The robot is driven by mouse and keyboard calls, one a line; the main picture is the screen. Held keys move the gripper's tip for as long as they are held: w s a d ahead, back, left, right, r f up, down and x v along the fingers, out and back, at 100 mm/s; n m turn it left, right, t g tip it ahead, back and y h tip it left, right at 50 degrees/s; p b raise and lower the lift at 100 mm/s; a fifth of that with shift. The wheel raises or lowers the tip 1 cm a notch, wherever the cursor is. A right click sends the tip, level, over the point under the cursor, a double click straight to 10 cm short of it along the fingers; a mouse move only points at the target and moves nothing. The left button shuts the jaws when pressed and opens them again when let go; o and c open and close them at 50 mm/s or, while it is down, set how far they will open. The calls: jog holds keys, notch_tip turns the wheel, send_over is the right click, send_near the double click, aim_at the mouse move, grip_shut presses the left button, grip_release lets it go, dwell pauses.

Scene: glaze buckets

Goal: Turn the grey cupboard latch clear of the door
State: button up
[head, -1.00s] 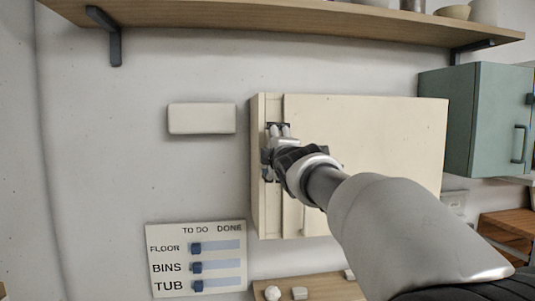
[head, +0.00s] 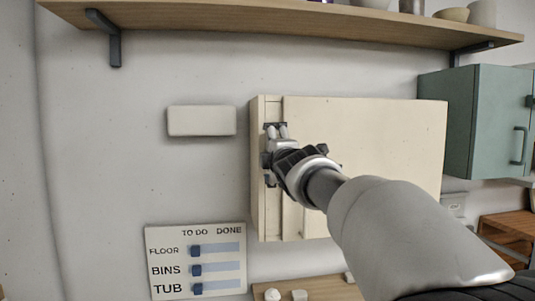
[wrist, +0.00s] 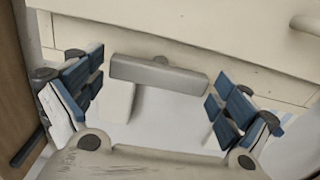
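The grey latch (wrist: 158,74) is a short flat bar on the cream cupboard, lying nearly crosswise in the wrist view. My open gripper (wrist: 155,78) has its blue-padded fingers at either end of the bar, with small gaps visible. Whether a pad touches it I cannot tell. In the head view my gripper (head: 275,135) is in front of the left strip of the cupboard (head: 390,135), beside the door's left edge. There it hides most of the latch. The cupboard door looks shut.
A shelf (head: 280,25) with bowls runs above the cupboard. A blank cream box (head: 201,121) is on the wall to the left. A to-do board (head: 220,258) hangs below left. A green cabinet (head: 490,120) is on the right. The wall at far left is clear.

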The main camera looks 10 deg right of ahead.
jog(key=shift+s, duration=0.1)
dwell(0.3)
jog(key=s, duration=1.2)
jog(key=s+f+m+g+b, duration=0.4)
jog(key=s+f+m, duration=0.2)
jog(key=s+f, duration=0.5)
jog(key=s+f+m+g+b, duration=0.4)
jog(key=s+f, duration=0.8)
jog(key=f, duration=0.9)
jog(key=s+f+m+g+b, duration=0.5)
jog(key=s+f+m, duration=0.3)
jog(key=f, duration=0.8)
jog(key=s, duration=0.3)
jog(key=shift+s+f, duration=0.2)
jog(key=shift+f, duration=0.15)
jog(key=shift+c, duration=0.4)
